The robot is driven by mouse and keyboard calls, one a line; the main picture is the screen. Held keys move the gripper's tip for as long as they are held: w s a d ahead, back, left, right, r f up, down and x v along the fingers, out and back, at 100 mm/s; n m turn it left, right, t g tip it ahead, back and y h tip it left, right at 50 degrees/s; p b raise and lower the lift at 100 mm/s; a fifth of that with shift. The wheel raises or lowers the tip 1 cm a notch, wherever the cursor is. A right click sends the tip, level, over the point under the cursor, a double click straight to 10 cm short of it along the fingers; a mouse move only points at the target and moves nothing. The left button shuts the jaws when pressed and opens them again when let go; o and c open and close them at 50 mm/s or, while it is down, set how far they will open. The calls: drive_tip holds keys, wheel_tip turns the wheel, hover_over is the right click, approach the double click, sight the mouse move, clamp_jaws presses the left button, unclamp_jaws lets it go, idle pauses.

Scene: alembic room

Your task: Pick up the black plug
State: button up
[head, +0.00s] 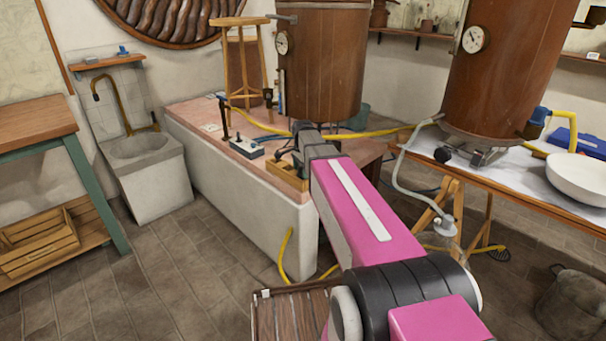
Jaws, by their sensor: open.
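My pink arm reaches from the bottom right towards the pink-topped white bench (190,118). My gripper (299,157) is at its dark far end, low over the bench beside a small wooden box (287,177). It is open, but its fingers are small and partly hidden by my own wrist. I cannot single out the black plug with certainty. A small black piece (268,94) shows by the stool, and a black knob-like piece (442,154) sits under the right copper boiler. Anything directly behind my wrist is hidden.
A copper boiler (322,60) stands over the bench, with a wooden stool (241,62) and a switch box (246,150) near it. Yellow hoses cross the bench. A right table carries another boiler (505,70) and a white bowl (580,178). Floor (170,260) is clear at left.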

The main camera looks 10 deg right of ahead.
drive_tip(key=shift+c, duration=0.3)
drive_tip(key=c, duration=1)
drive_tip(key=shift+r, duration=0.75)
drive_tip(key=r, duration=0.2)
drive_tip(key=s+r, duration=0.1)
drive_tip(key=shift+a+r, duration=0.1)
drive_tip(key=shift+a, duration=0.2)
drive_tip(key=s+a+r, duration=0.4)
drive_tip(key=s, duration=0.1)
drive_tip(key=s+a+r, duration=0.2)
drive_tip(key=s, duration=0.1)
drive_tip(key=shift+s+a+r, duration=0.15)
drive_tip(key=shift+a+r, duration=0.05)
drive_tip(key=shift+a, duration=0.05)
